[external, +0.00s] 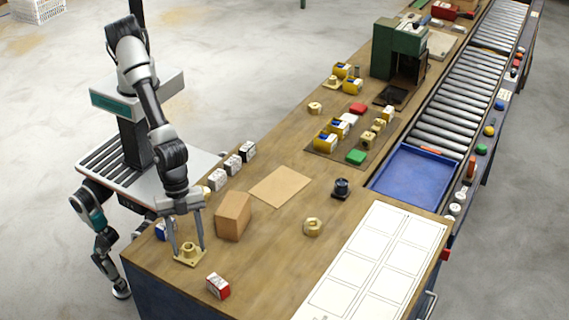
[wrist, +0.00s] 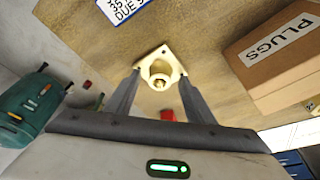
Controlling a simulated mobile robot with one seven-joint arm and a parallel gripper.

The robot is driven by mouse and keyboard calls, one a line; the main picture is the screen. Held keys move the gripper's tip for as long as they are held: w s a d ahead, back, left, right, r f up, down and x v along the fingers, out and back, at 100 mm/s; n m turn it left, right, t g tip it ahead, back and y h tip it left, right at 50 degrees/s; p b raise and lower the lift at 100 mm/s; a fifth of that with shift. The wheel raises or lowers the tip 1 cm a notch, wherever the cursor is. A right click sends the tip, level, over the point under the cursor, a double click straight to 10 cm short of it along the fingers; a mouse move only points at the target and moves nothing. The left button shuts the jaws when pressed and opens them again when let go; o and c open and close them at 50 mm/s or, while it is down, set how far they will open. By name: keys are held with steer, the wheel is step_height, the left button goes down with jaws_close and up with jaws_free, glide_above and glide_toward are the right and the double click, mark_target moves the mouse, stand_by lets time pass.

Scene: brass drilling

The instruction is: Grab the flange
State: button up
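A brass flange (external: 190,254) with a square base and a round raised hub lies on the wooden bench near its front left edge. The flange also shows in the wrist view (wrist: 160,68), just beyond and between the fingertips. My gripper (external: 187,250) points down over the flange, its two fingers spread on either side of it. In the wrist view my gripper (wrist: 158,82) is open, with gaps between the fingers and the hub. I cannot tell whether the fingertips touch the square base.
A cardboard box (external: 233,216) labelled PLUGS in the wrist view (wrist: 275,60) stands close right of my gripper. A red and white box (external: 218,286) lies in front. A blue and white box (external: 163,230) is close to the left finger.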

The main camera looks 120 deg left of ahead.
jaws_close()
steer(key=shift+r, duration=0.1)
